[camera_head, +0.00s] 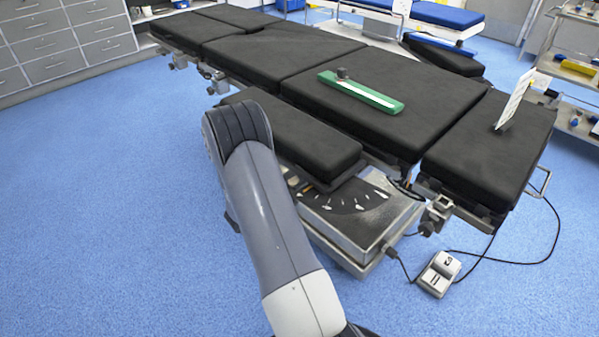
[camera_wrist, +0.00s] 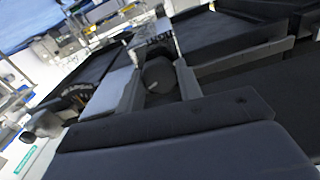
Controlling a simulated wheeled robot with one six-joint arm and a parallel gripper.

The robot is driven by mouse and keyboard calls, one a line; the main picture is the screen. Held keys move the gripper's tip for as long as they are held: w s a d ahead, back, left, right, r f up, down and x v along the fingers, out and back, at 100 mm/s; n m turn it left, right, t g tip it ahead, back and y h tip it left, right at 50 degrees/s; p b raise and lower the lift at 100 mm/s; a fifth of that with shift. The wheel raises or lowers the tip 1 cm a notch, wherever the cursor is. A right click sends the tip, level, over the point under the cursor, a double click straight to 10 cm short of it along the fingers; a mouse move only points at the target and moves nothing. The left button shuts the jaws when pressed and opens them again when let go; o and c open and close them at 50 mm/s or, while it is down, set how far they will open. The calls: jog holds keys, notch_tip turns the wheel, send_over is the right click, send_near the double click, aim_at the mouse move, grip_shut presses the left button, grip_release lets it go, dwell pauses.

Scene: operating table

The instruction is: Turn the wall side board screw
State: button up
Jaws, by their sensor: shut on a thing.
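In the wrist view, a dark round knob (camera_wrist: 158,78), which looks like the side board screw, sits between the two grey fingers of my gripper (camera_wrist: 159,70). The fingers are shut on it from both sides. Black padded sections of the operating table (camera_wrist: 230,38) lie behind and to the right of it. In the head view, the operating table (camera_head: 355,112) runs across the picture, with a separate side board (camera_head: 300,138) along its near edge. My arm's own links hide my gripper and the screw there.
A green and white device (camera_head: 360,93) lies on the table pads. A white panel (camera_head: 515,100) stands at the right end. A foot pedal (camera_head: 439,273) with a dark cable lies on the floor. The blue floor at left is clear, up to grey drawers (camera_head: 68,42).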

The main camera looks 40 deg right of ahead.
jog(key=shift+n+p, duration=3.4)
jog(key=shift+n, duration=3.4)
jog(key=o, duration=1)
jog(key=shift+a, duration=0.1)
jog(key=a, duration=1)
jog(key=shift+s+a+p, duration=0.3)
jog(key=shift+s+p, duration=0.05)
